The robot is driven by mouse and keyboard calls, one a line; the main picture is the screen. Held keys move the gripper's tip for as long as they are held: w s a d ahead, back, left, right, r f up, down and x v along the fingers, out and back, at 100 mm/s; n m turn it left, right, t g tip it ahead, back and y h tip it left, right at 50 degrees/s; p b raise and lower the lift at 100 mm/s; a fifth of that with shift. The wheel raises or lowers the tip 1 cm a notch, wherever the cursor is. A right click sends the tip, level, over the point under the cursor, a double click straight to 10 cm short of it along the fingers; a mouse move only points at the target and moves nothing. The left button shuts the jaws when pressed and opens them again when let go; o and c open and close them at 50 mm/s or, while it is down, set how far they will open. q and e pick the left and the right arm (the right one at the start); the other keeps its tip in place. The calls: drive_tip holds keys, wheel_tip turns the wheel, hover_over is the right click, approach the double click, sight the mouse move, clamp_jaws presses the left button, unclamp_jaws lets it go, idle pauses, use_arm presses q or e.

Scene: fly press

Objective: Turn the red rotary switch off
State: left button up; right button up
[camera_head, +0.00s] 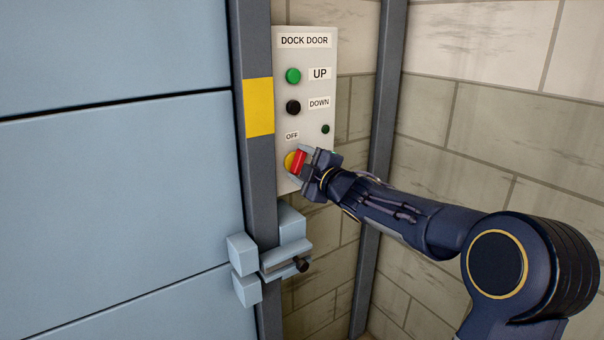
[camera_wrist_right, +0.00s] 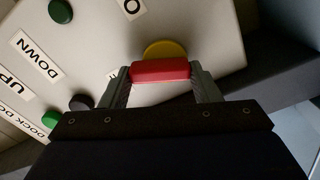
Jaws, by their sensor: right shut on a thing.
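The red rotary switch (camera_head: 299,161) sits on a yellow round base (camera_head: 289,160) low on the dock door panel, below the OFF label. In the head view its red handle stands nearly upright, leaning slightly. My right gripper (camera_head: 305,161) is shut on the red handle, with a finger on each side. In the right wrist view the red handle (camera_wrist_right: 160,71) lies between the two fingers of the right gripper (camera_wrist_right: 161,78), with the yellow base (camera_wrist_right: 165,48) behind it. The gripper hides part of the panel around the switch. My left gripper is not in view.
The grey panel (camera_head: 333,50) carries a green UP button (camera_head: 293,76), a black DOWN button (camera_head: 293,107) and a small dark green lamp (camera_head: 325,129). A grey post with a latch (camera_head: 285,261) stands beside the blue door (camera_head: 110,190). A tiled wall is at right.

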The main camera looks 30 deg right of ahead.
drive_tip(key=n+b, duration=0.2)
drive_tip(key=n, duration=0.2)
drive_tip(key=shift+a+f+n, duration=0.1)
drive_tip(key=shift+a+n, duration=0.05)
drive_tip(key=shift+n, duration=0.15)
idle(0.5)
drive_tip(key=o, duration=1)
drive_tip(key=s, duration=0.7)
drive_tip(key=shift+s+d, duration=0.3)
drive_tip(key=shift+s, duration=0.1)
